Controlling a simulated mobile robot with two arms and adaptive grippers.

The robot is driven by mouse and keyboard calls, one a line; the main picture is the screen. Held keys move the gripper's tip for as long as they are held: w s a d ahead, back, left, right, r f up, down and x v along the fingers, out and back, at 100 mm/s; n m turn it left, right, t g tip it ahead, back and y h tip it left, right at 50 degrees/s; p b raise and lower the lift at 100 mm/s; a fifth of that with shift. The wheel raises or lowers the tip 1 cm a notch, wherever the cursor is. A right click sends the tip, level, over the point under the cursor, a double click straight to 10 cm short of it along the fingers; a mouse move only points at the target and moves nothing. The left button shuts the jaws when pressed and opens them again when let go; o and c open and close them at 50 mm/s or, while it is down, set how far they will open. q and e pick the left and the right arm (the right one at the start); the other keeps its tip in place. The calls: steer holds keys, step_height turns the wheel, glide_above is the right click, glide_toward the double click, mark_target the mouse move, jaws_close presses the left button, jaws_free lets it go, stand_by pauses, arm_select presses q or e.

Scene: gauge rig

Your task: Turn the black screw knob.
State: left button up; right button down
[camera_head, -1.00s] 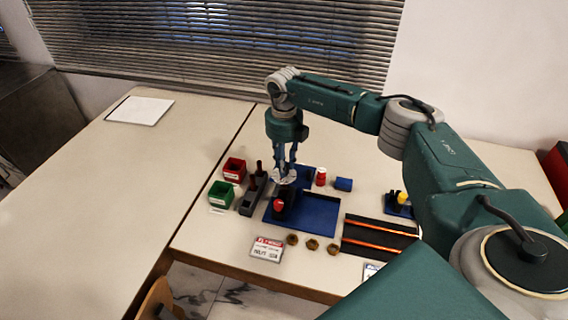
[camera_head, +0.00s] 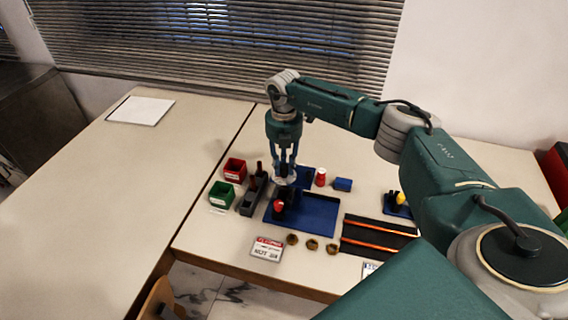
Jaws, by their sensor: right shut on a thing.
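My right gripper (camera_head: 286,178) points straight down over the blue rig plate (camera_head: 316,216), at its left part. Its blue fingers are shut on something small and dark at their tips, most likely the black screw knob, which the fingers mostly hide. A dark block with a red round part (camera_head: 279,206) stands just below and in front of the fingertips. My left gripper is not in view.
Red (camera_head: 235,168) and green (camera_head: 221,194) bins and a grey holder (camera_head: 249,205) stand left of the rig. A red-and-white bottle (camera_head: 320,177) and a blue piece (camera_head: 343,184) lie behind it. Several brass nuts (camera_head: 312,244) and a black tray (camera_head: 378,238) are in front and right.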

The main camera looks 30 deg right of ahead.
mark_target(284, 166)
steer(key=shift+m, duration=0.6)
steer(key=c, duration=1.4)
jaws_free()
steer(key=shift+c, duration=0.2)
step_height(284, 166, up, 12)
